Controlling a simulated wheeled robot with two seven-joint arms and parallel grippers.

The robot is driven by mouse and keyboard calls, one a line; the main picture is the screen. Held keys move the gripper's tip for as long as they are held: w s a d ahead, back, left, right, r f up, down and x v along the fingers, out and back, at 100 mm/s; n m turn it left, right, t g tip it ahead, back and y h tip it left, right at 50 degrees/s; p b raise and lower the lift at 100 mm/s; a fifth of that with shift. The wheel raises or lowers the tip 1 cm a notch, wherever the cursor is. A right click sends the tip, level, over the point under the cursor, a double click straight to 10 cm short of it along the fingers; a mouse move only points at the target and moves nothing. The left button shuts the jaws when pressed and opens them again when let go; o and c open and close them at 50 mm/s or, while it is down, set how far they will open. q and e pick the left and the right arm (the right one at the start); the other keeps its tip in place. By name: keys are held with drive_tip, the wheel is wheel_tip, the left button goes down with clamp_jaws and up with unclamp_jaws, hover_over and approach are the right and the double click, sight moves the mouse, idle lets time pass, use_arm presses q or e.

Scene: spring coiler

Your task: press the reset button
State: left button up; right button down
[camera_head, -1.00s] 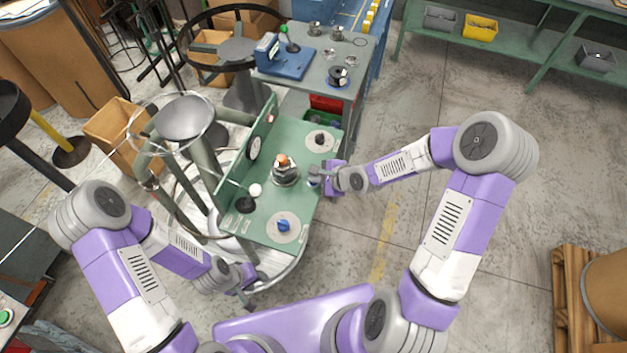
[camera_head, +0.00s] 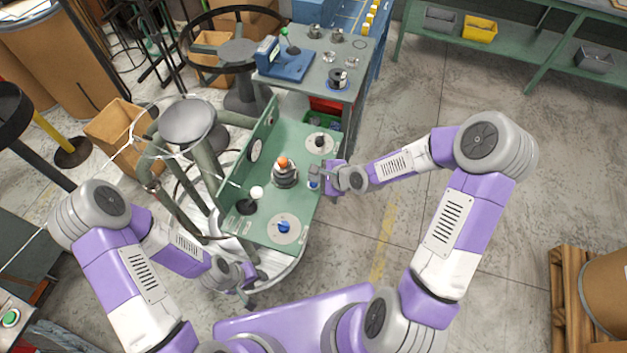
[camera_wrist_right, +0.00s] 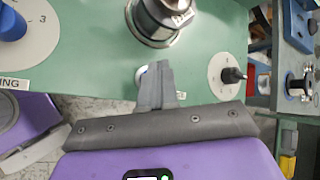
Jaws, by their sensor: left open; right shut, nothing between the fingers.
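A small blue-and-white button (camera_head: 313,184), which looks like the reset button, sits near the right edge of the green panel (camera_head: 262,228). My right gripper (camera_head: 315,172) is shut and empty, with its fingertips right at the button. In the right wrist view the shut fingers (camera_wrist_right: 155,80) cover most of the button, leaving a pale blue-white edge (camera_wrist_right: 142,74) showing. I cannot tell whether they touch it. My left gripper (camera_head: 248,284) is open and empty, low at the left, beside the round base and apart from the panel.
On the panel stand an orange-topped metal knob (camera_head: 284,175), a black dial (camera_head: 320,141), a blue dial (camera_head: 284,228) and a white-ball lever (camera_head: 256,193). A grey bench (camera_head: 345,62) with a blue device (camera_head: 287,62) stands behind.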

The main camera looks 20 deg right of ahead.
sight(316, 185)
wheel_tip(316, 185, up, 5)
drive_tip(key=p, duration=0.5)
idle(0.4)
idle(0.6)
